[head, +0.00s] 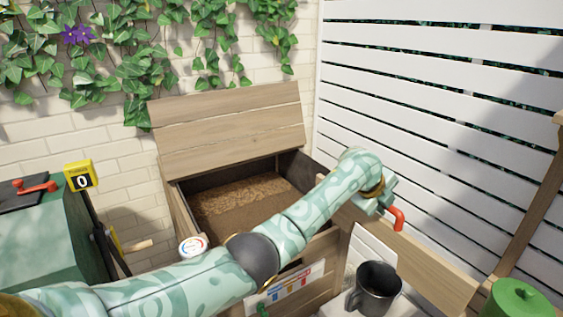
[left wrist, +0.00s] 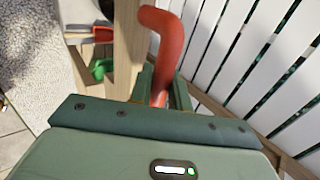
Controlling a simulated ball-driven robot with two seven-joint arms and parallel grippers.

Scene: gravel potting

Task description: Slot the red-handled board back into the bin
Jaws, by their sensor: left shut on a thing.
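My left gripper (head: 378,199) is shut on a red handle (head: 397,218), to the right of the bin's front right corner. In the left wrist view the bent red handle (left wrist: 165,45) stands up between the fingers of my left gripper (left wrist: 162,92). A wooden plank (head: 430,264) runs down to the right below the gripper. I cannot tell whether it is the board joined to the handle; the gripper hides that spot. The wooden bin (head: 180,212) stands in the middle with its lid raised and brown soil inside. My forearm covers part of its front. My right gripper is not in view.
A dark mug (head: 376,288) stands on a light surface at the lower right, by a green lidded pot (head: 520,299). A white slatted fence (head: 450,130) closes off the right. A yellow counter (head: 81,175) and a green box (head: 40,235) are at the left.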

